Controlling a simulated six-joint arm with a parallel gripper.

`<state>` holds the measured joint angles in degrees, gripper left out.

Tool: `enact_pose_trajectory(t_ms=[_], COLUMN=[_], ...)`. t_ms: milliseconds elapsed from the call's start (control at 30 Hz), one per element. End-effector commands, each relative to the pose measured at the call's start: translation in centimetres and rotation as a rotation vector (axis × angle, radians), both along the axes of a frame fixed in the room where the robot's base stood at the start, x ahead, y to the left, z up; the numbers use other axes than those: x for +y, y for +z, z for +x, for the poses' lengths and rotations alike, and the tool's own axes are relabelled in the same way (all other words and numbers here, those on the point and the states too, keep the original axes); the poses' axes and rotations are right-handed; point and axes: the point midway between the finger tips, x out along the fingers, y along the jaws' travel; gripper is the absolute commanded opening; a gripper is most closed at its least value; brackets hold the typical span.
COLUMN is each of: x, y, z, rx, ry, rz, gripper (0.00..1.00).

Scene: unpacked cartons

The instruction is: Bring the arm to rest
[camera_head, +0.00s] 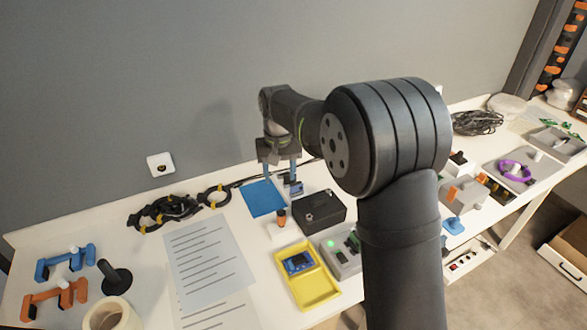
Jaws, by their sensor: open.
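My gripper (281,170) hangs from my dark arm near the middle of the picture, over the back of the white table. Its two blue fingers point down and stand apart, so it is open. A small dark-blue piece (297,188) shows right by the right fingertip. I cannot tell whether they touch. A flat blue mat (263,199) lies below and left of the fingers. My large upper arm link hides part of the table's middle right.
A black box (319,212), a yellow tray (320,287) with a blue board (298,262), and a grey device (341,262) stand near my gripper. Black cables (165,210) lie left. Paper sheets (207,260) cover the front left. The grey wall (130,80) rises behind.

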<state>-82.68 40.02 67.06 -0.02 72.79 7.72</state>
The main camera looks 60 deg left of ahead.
Motion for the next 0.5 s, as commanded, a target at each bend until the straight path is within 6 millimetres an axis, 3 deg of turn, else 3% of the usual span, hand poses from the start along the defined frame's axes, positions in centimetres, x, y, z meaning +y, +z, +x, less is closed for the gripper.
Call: enact_pose_trajectory(t_ms=[167, 500], x=[0.0, 0.0], y=[-1.1, -7.4], z=[0.0, 0.0], rx=[0.001, 0.001], ry=[0.000, 0.000], rz=[-0.002, -0.004], gripper=[0.51, 0.51])
